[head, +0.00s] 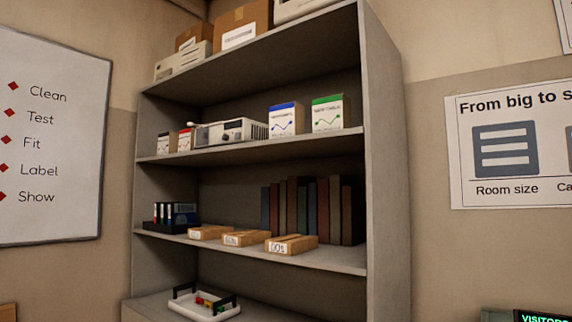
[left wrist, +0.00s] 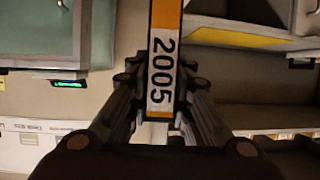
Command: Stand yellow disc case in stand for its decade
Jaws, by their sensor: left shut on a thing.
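In the left wrist view my left gripper (left wrist: 162,85) is shut on the yellow disc case (left wrist: 165,14), a narrow orange-yellow spine with a white label reading 2005. Its far end runs out of the top of the picture. In the head view, three wooden stands lie in a row along a shelf's front: the left stand (head: 209,232), the middle stand (head: 247,238) and the right stand (head: 300,241). Each has a white front label; the right one seems to read 00s, the others are too small to read. No case shows in them. Neither gripper shows in the head view.
The grey shelf unit (head: 386,150) has side walls and boards close above the stands. Dark books (head: 308,208) stand behind the right stand, and black-and-white cases (head: 176,214) stand left of the row. A white tray (head: 204,306) with small parts sits on the board below.

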